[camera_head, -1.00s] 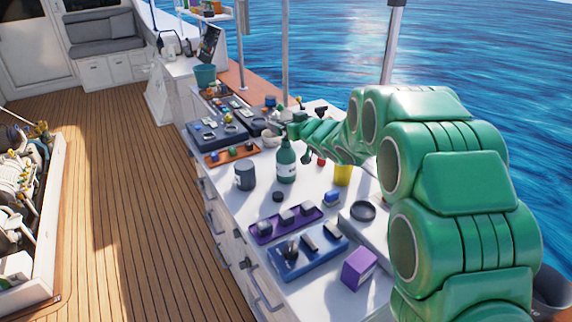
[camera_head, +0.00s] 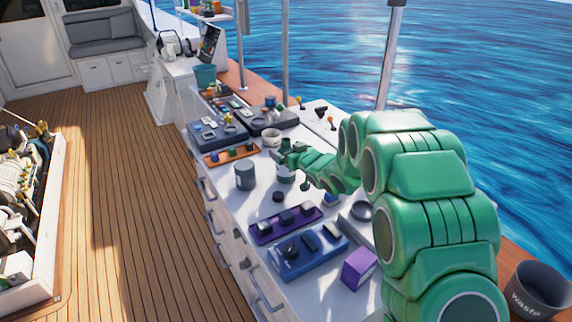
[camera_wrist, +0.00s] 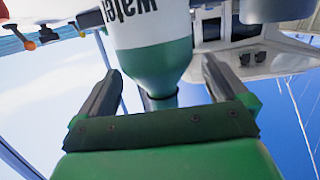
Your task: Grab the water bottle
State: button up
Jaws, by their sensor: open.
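The water bottle (camera_wrist: 155,55) fills the middle of the wrist view. It has a white label with dark "Water" lettering and a green shoulder, and it appears upside down there. My gripper (camera_wrist: 160,66) is open, with one dark finger on each side of the bottle's shoulder and narrow neck. I cannot tell whether the fingers touch it. In the head view my green gripper (camera_head: 283,151) is over the bottle's top. Only the lower part of the bottle (camera_head: 286,174) shows, standing on the white counter.
A grey cup (camera_head: 245,176) stands left of the bottle and a white bowl (camera_head: 271,138) behind it. A purple tray (camera_head: 262,232), a blue tray (camera_head: 290,265) and a purple box (camera_head: 359,269) lie in front. A waste bin (camera_head: 540,290) is at right.

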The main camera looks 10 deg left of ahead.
notch_tip(320, 180, down, 3)
jog(key=shift+r, duration=0.1)
jog(key=shift+x, duration=0.85)
jog(key=shift+w+a, duration=0.45)
jog(key=c, duration=1.2)
